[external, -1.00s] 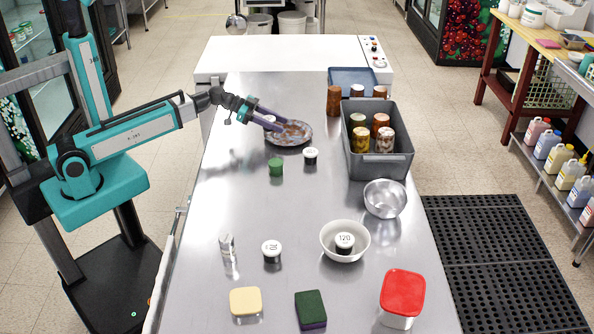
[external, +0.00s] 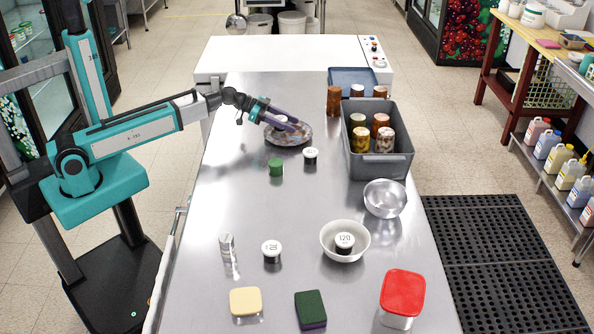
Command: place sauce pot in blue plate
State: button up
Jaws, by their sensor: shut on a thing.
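A round plate (external: 291,140), blue-grey with brown patches, lies near the far end of the steel table. My gripper (external: 288,122) reaches over it from the left and is shut on a small pot with a white top (external: 281,119). Only the pot's top shows between the fingers; its lower part is hidden, so I cannot tell whether it touches the plate. Similar white-lidded dark pots stand just in front of the plate (external: 311,155), on the near table (external: 271,251) and in a white bowl (external: 344,242).
A green pot (external: 276,167) stands just in front of the plate. A grey bin (external: 379,168) with several jars is to the right, beside a brown jar (external: 334,101). A metal bowl (external: 385,199) sits nearer. The table's middle left is clear.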

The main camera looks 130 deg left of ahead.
aim_at(289, 137)
jog(key=shift+f+p, duration=0.35)
jog(key=shift+f, duration=1.15)
jog(key=shift+f, duration=0.15)
jog(key=o, duration=0.8)
jog(key=shift+c, duration=0.2)
jog(key=shift+r, duration=0.25)
jog(key=b+v, duration=0.2)
jog(key=v, duration=1)
jog(key=shift+f, duration=0.15)
